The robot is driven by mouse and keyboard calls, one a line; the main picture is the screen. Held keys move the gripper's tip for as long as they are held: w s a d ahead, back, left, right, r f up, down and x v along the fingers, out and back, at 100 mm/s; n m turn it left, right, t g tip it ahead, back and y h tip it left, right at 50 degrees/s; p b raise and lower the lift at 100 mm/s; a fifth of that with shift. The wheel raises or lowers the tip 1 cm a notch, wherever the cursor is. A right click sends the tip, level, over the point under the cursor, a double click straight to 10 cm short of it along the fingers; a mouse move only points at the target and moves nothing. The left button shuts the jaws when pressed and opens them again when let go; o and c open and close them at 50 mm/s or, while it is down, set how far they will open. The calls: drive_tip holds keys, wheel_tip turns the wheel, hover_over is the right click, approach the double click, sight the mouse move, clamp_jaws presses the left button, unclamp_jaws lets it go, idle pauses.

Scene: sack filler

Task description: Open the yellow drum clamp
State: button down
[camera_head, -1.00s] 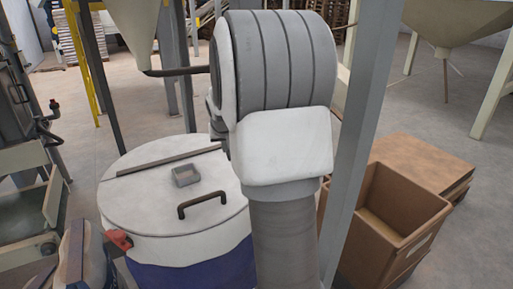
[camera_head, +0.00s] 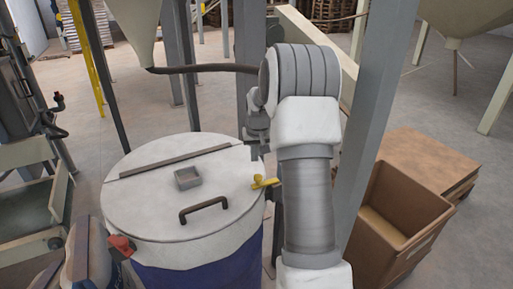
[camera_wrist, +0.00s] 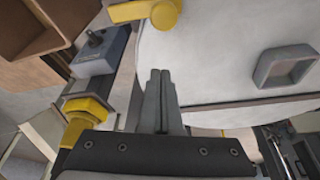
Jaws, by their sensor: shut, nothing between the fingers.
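The yellow drum clamp (camera_head: 264,183) sits at the right edge of the drum's white lid (camera_head: 150,215). In the wrist view the clamp (camera_wrist: 150,12) shows at the top edge, partly cut off, beyond my fingertips. My gripper (camera_wrist: 160,75) is shut and empty, with its two fingers together, apart from the clamp in the picture. The drum (camera_head: 190,275) has a white upper part and a blue lower part. The lid bears a dark handle (camera_head: 203,210) and a small grey square fitting (camera_head: 187,178). In the head view my arm hides the area right of the clamp.
A red clamp (camera_head: 122,245) sits on the drum's left rim. A grey post (camera_head: 375,120) stands close right of my arm. An open brown box (camera_head: 395,225) stands at the right. The wrist view shows a second yellow part (camera_wrist: 85,118) at the left and a grey-blue box (camera_wrist: 98,55).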

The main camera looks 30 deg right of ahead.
drive_tip(key=x, duration=0.3)
drive_tip(key=shift+s+f, duration=0.1)
drive_tip(key=shift+f, duration=0.05)
drive_tip(key=shift+s+a+r, duration=0.1)
drive_tip(key=shift+s+a, duration=0.1)
drive_tip(key=shift+s, duration=0.35)
drive_tip(key=shift+s+a+r, duration=0.1)
drive_tip(key=shift+s+a, duration=0.15)
drive_tip(key=shift+s, duration=0.25)
drive_tip(key=shift+s+a+f, duration=0.1)
drive_tip(key=shift+s+a, duration=0.2)
drive_tip(key=shift+s, duration=0.4)
